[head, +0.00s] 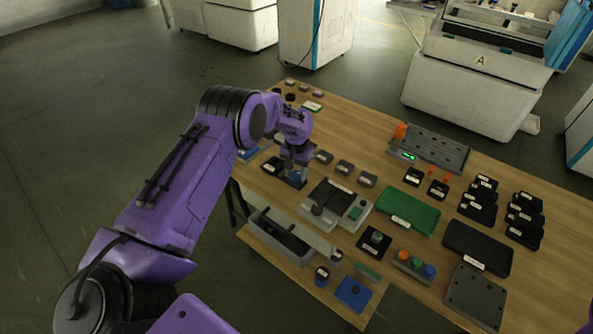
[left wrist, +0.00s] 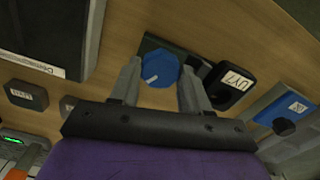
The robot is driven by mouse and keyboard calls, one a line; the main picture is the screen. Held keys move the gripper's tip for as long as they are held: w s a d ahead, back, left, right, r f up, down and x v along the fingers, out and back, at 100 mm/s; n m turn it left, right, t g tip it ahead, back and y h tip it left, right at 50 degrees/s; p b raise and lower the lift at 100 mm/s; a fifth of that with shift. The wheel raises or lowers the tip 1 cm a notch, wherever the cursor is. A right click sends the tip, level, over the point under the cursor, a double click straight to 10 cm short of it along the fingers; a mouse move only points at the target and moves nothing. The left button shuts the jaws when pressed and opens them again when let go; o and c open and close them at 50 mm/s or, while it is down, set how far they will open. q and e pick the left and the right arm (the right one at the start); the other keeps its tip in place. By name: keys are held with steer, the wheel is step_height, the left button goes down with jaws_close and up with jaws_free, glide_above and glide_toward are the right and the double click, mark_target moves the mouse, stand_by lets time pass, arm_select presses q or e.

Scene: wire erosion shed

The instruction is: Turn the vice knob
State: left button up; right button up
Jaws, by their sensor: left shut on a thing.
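A blue knob (left wrist: 160,70) with a white pointer line sits on a dark base (left wrist: 150,45) on the bench. In the left wrist view the two fingers of my left gripper (left wrist: 158,84) stand on either side of the knob and are shut on it. In the head view my left gripper (head: 296,176) points down at the left side of the bench, and only a bit of the blue knob shows between its fingers. No lettering on the knob's base can be read. My right gripper is not in view.
A black piece labelled UY7 (left wrist: 230,85) stands close beside the right finger. A grey unit (head: 332,205) lies right of the gripper in the head view, with a green tray (head: 408,213) beyond. An open grey bin (head: 279,236) is in front. Many small parts crowd the bench.

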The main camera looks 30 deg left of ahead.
mark_target(297, 173)
arm_select(q)
steer(key=n, duration=0.6)
steer(key=shift+r, duration=0.1)
steer(key=shift+n, duration=0.3)
stand_by(0.3)
steer(key=o, duration=1.1)
steer(key=shift+c, duration=0.2)
step_height(297, 173, up, 10)
steer(key=b, duration=0.1)
steer(key=shift+r+b, duration=0.2)
steer(key=shift+b, duration=0.2)
